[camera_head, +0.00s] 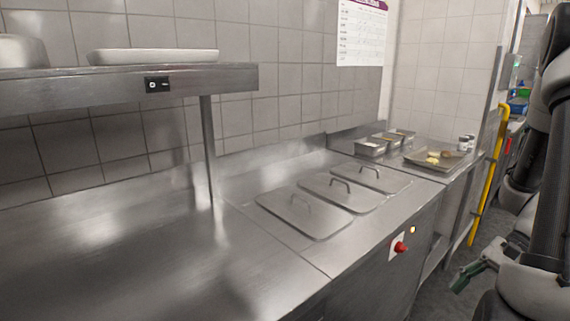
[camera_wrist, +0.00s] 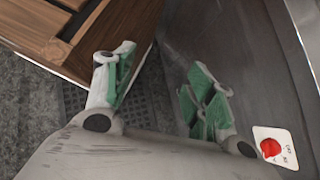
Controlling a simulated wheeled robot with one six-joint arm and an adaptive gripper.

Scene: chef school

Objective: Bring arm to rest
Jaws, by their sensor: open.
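My gripper (camera_wrist: 160,88) has two grey fingers with green pads, spread apart in the wrist view with nothing between them. In the head view my gripper (camera_head: 466,275) shows at the lower right, low beside the counter front and below the counter top (camera_head: 120,245). My dark arm links run down the right edge of that view. In the wrist view the metal counter front (camera_wrist: 245,60) lies close to the right finger; I cannot tell the exact gap.
A red knob (camera_head: 401,248) sticks out from the counter front; it also shows in the wrist view (camera_wrist: 271,147). A slatted wooden object (camera_wrist: 85,40) is at upper left. Lidded wells (camera_head: 305,212), a tray (camera_head: 436,159) and a yellow rail (camera_head: 488,175) lie further right.

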